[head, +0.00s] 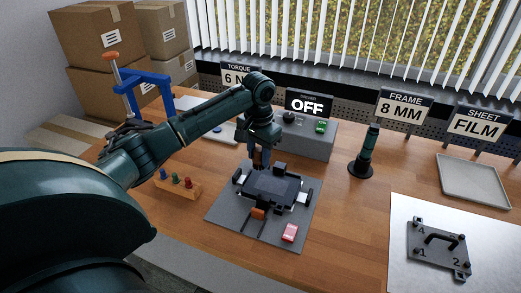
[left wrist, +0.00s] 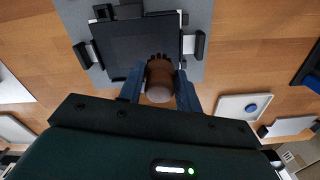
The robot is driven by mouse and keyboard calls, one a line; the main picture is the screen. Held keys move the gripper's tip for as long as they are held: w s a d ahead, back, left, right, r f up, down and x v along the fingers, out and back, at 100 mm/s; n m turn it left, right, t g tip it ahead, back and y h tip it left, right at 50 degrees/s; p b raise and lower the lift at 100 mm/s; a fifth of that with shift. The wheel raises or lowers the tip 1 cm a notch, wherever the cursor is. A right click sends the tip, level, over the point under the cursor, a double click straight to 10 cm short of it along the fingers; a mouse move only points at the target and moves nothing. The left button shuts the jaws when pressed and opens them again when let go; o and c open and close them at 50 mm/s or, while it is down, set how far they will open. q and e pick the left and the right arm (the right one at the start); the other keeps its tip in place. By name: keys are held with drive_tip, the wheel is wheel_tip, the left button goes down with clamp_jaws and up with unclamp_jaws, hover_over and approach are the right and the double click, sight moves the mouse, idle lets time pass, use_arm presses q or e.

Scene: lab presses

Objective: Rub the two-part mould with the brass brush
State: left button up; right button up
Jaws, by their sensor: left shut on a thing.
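The dark block I take for the two-part mould (head: 272,187) sits on a grey mat (head: 225,205) in the middle of the table, with black clamps at its sides. It also fills the upper middle of the left wrist view (left wrist: 138,48). My left gripper (head: 261,158) is over its far edge. In the left wrist view, my left gripper (left wrist: 160,95) is shut on a brown-handled thing, apparently the brass brush (left wrist: 160,78). Its dark end is at the mould's edge; I cannot tell whether it touches. My right gripper is out of view.
A grey box with an OFF sign (head: 308,103) stands behind the mat. A handled plate (head: 425,262) lies on a pale sheet at right. A dark upright tool (head: 368,150), a tray (head: 474,182) and a block of coloured pegs (head: 177,188) stand around. A pink piece (head: 290,232) lies on the mat.

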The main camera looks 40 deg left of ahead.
use_arm(q)
drive_tip(key=shift+r, duration=1.05)
